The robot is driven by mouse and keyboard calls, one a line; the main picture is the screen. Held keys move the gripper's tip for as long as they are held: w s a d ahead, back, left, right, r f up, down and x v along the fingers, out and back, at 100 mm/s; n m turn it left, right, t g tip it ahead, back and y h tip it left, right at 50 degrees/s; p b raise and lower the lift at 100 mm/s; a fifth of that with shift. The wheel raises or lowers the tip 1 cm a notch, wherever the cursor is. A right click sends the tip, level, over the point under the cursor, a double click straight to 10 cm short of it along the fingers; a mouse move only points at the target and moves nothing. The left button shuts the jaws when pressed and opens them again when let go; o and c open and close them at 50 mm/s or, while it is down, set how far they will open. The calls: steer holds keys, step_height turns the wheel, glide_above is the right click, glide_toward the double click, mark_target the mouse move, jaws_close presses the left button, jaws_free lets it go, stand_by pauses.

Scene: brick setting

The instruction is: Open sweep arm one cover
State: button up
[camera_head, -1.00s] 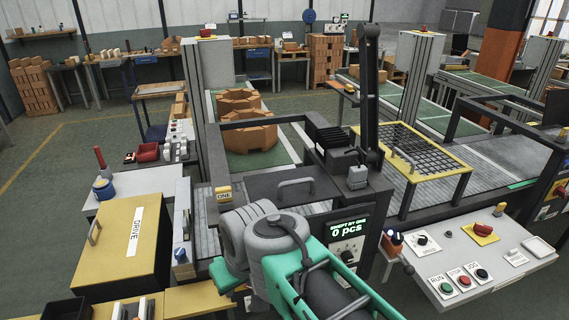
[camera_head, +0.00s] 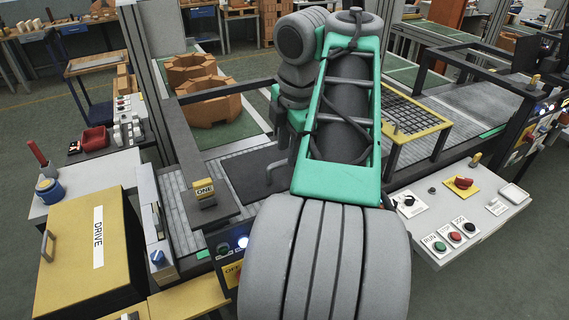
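The yellow tag reading ONE (camera_head: 204,190) stands on the dark frame at the near left of the conveyor. To its right lies a flat dark cover panel (camera_head: 242,178), with a grey bar handle (camera_head: 275,171) at its visible right part. My green and grey arm stretches over the panel's right side and hides the rest of it. I cannot tell whether the cover is lifted at all. My gripper is not visible; the arm links block the area beyond the handle.
A yellow DRIVE box (camera_head: 85,255) stands at the lower left. A control panel (camera_head: 465,215) with several buttons is at the right, near a yellow-framed mesh guard (camera_head: 415,118). Stacked orange bricks (camera_head: 210,100) sit behind the frame (camera_head: 225,92).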

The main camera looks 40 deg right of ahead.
steer(key=shift+w+f+b, duration=0.2)
steer(key=shift+f+b, duration=0.15)
steer(key=shift+f, duration=0.75)
jaws_close()
stand_by(0.6)
